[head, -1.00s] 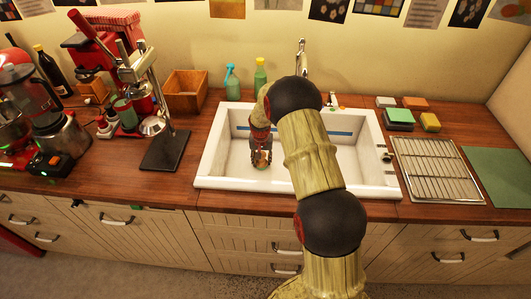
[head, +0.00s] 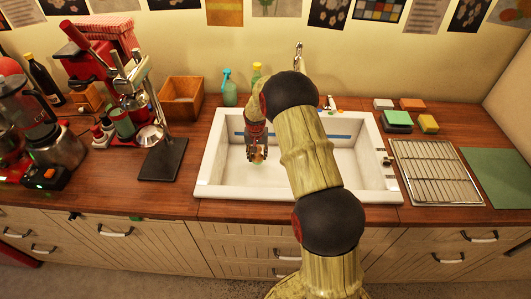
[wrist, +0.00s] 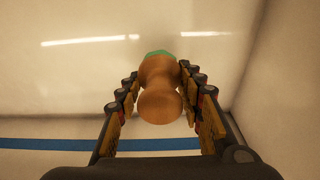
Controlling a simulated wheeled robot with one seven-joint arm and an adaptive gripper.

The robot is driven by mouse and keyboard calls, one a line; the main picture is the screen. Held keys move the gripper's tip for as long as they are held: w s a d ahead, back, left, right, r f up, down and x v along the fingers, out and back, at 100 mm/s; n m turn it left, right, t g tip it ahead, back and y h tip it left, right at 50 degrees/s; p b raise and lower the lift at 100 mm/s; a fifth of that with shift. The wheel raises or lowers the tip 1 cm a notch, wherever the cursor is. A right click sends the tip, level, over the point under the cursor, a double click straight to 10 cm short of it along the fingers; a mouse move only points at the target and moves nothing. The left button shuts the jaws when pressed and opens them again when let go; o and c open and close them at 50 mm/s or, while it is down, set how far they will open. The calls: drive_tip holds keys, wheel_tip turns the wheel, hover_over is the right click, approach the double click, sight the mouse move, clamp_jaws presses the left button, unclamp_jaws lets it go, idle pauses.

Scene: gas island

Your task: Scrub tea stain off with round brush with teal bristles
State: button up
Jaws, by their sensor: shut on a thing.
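My gripper (head: 257,157) points down inside the white sink (head: 208,170), in its left half. In the wrist view, its fingers (wrist: 160,92) are closed around the round brush (wrist: 161,104), on either side of its turned wooden handle. A strip of teal bristles (wrist: 160,53) shows at the brush's far end. The handle hides most of the bristles. I cannot tell whether they touch the sink. I cannot make out a tea stain in either view; the brush and gripper hide part of the sink's inner surface.
A blue band (wrist: 50,144) runs along the sink wall. Sponges (head: 398,118), a wire rack (head: 432,170) and a green mat (head: 497,174) lie to the right. A lever press (head: 163,158), a wooden box (head: 181,99) and bottles (head: 230,92) stand left and behind. My arm covers the sink's middle.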

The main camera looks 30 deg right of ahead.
drive_tip(key=shift+w+d+r, duration=0.1)
drive_tip(key=shift+w+r, duration=0.05)
drive_tip(key=shift+r, duration=0.25)
drive_tip(key=shift+r+p, duration=1.1)
drive_tip(key=shift+r, duration=0.8)
